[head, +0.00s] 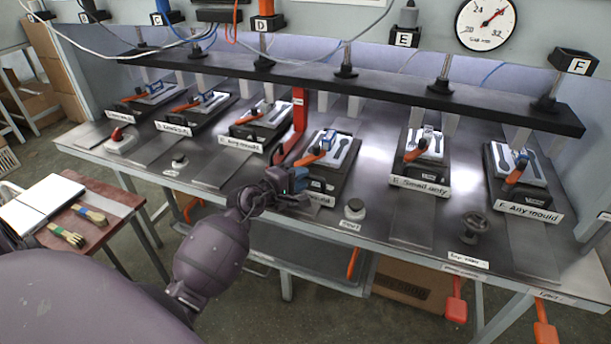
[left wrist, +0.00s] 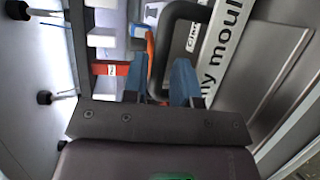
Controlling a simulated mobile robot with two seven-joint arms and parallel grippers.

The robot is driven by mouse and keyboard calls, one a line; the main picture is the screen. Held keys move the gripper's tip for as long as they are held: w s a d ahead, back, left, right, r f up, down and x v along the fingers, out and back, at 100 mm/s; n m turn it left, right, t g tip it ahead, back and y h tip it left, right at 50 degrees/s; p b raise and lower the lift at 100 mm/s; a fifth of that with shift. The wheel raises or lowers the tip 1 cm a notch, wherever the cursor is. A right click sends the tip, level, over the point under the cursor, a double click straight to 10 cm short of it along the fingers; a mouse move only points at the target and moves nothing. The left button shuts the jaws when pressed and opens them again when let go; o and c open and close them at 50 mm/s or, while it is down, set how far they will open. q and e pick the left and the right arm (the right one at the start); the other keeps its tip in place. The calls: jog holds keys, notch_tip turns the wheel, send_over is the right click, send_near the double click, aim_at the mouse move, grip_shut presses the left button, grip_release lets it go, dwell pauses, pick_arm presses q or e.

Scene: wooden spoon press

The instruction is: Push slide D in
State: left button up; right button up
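Slide D (head: 338,178) is the plate at the fourth station from the left, carrying a white mould (head: 340,150) with an orange lever (head: 312,156). Its front label is partly hidden by my left gripper (head: 290,186), which is at the slide's front left corner. In the left wrist view, the blue fingers (left wrist: 160,82) stand apart. A black loop handle (left wrist: 166,42) reaches down between them, close to the right finger; I cannot tell if they touch. The label (left wrist: 226,45) beside it ends in "ly mould". My right gripper is in neither view.
A red upright bar (head: 300,112) stands just left of slide D. A white-topped button (head: 354,209) is to its front right. Slide E (head: 420,172) is to the right. A black beam (head: 390,88) with several plungers spans above the slides. The bench front right of the gripper is mostly clear.

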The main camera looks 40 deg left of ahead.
pick_arm(q)
jog(key=shift+x, duration=1.3)
grip_shut()
